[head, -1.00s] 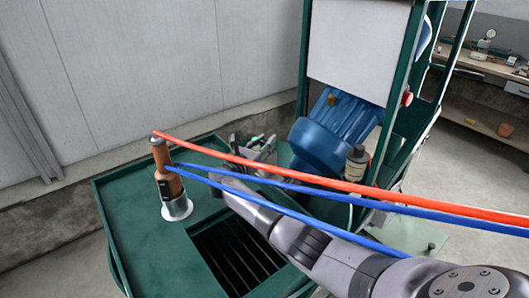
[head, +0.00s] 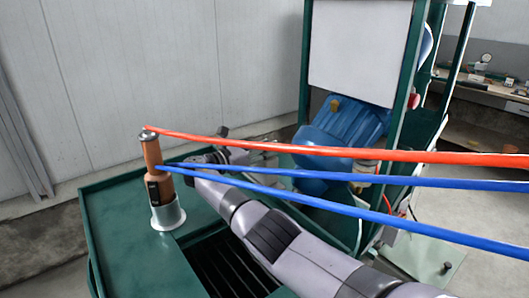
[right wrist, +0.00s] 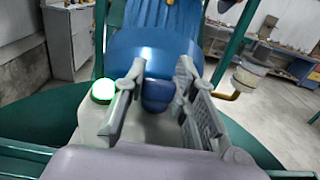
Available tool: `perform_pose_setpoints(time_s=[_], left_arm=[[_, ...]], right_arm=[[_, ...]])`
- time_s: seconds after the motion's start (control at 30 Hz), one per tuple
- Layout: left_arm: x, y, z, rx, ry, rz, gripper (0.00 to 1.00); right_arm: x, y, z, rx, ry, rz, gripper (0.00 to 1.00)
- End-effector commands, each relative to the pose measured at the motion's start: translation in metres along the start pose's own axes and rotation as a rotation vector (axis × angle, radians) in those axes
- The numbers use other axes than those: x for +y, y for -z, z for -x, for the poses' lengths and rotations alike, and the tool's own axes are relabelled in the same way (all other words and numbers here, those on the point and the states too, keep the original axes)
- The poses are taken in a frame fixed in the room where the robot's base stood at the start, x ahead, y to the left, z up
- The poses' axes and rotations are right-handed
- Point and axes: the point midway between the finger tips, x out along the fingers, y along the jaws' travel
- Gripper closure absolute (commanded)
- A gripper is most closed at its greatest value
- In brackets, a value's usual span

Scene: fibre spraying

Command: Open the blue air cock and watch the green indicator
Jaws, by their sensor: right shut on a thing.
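The blue air cock (right wrist: 158,92) shows as a rounded blue knob in the middle of the right wrist view, between the fingers of my right gripper (right wrist: 160,98). The gripper is shut on it. The green indicator (right wrist: 103,90) is a round lamp just left of the left finger, with a bright green glow around a white centre. In the head view my right gripper (head: 258,148) reaches across behind the hoses, left of the blue machine body; the knob and lamp cannot be made out there. My left gripper is in neither current view.
A copper-coloured cylinder (head: 152,152) stands in a metal collar on the green bench (head: 110,215). A red hose (head: 350,153) and two blue hoses (head: 330,202) stretch right from it across my arm. A dark slatted opening (head: 225,268) lies nearby. A green frame (head: 410,80) rises behind.

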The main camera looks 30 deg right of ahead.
Motion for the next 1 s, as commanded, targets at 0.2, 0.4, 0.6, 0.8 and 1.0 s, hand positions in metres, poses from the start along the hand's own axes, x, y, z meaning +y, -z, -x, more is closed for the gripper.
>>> perform_pose_setpoints(time_s=[0.2, 0.4, 0.6, 0.8, 1.0], left_arm=[[0.0002, 0.0000, -0.0002, 0.000, 0.000, 0.000, 1.00], [0.0003, 0.0000, -0.0001, 0.000, 0.000, 0.000, 1.00], [0.0004, -0.0001, -0.0002, 0.000, 0.000, -0.001, 1.00], [0.0004, -0.0001, -0.0003, 0.000, 0.000, 0.000, 1.00], [-0.0011, -0.0019, -0.0003, -0.002, 0.001, 0.000, 1.00]], right_arm=[[0.0001, -0.0022, -0.0006, -0.002, 0.002, -0.003, 1.00], [0.0002, -0.0024, -0.0007, -0.002, 0.002, -0.003, 0.72], [0.0001, -0.0015, -0.0006, -0.001, 0.002, -0.002, 0.59], [0.0001, -0.0008, -0.0004, -0.001, 0.002, -0.001, 0.53], [0.0002, -0.0028, -0.0004, -0.001, 0.001, -0.002, 0.53]])
